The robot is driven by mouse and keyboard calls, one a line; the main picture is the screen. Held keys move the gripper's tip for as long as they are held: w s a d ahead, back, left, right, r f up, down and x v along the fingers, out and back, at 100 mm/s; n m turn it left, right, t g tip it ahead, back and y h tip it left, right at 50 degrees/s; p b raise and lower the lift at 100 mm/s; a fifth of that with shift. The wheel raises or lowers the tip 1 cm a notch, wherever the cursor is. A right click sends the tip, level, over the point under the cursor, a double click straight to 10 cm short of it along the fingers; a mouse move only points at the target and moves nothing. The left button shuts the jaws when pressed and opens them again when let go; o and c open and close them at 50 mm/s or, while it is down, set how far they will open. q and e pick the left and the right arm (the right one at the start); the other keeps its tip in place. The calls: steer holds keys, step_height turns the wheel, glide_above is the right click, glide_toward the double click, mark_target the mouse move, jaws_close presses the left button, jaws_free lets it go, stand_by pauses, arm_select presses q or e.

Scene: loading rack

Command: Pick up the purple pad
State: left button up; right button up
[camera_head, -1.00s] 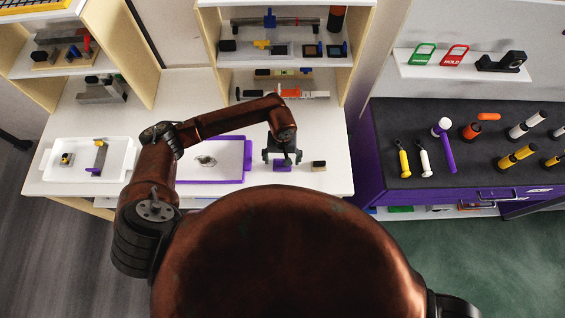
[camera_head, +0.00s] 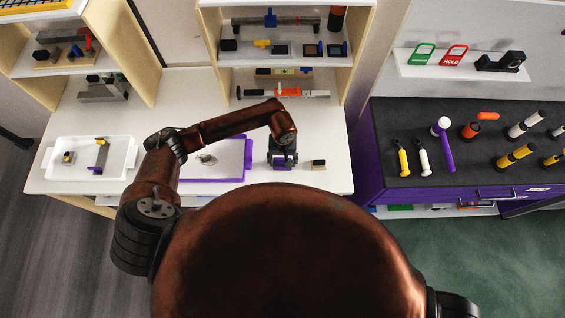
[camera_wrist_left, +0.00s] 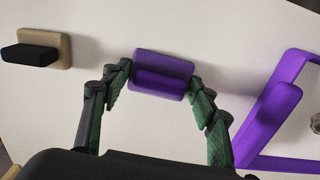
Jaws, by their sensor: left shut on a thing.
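The purple pad (camera_wrist_left: 162,75) is a small block with a raised ridge, in the middle of the left wrist view. The green-padded fingers of my left gripper (camera_wrist_left: 160,84) are shut on its two short ends. In the head view my left gripper (camera_head: 282,162) is low over the white table, between the purple tray and the small black and tan block. The pad is mostly hidden by the gripper there. I cannot tell whether the pad is lifted off the table. My right gripper does not show in either view.
The black and tan block (camera_head: 319,165) stands close to the right. The purple-rimmed tray (camera_head: 212,181) is close to the left, with a small metal part in it. A white tray (camera_head: 124,170) is further left. A shelf unit (camera_head: 285,63) stands behind.

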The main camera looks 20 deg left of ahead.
arm_select(q)
steer(key=shift+c, duration=1)
steer(key=shift+r, duration=0.1)
steer(key=shift+r, duration=0.25)
step_height(320, 180, up, 2)
steer(key=shift+w+r+b, duration=0.1)
steer(key=shift+b, duration=0.8)
steer(key=s+a+r+b, duration=0.3)
steer(key=s+a+r, duration=0.3)
steer(key=s+r, duration=0.4)
steer(key=s, duration=0.2)
steer(key=shift+s+a+b, duration=0.15)
steer(key=shift+s+b, duration=0.15)
steer(key=shift+s, duration=0.1)
steer(key=shift+r, duration=0.1)
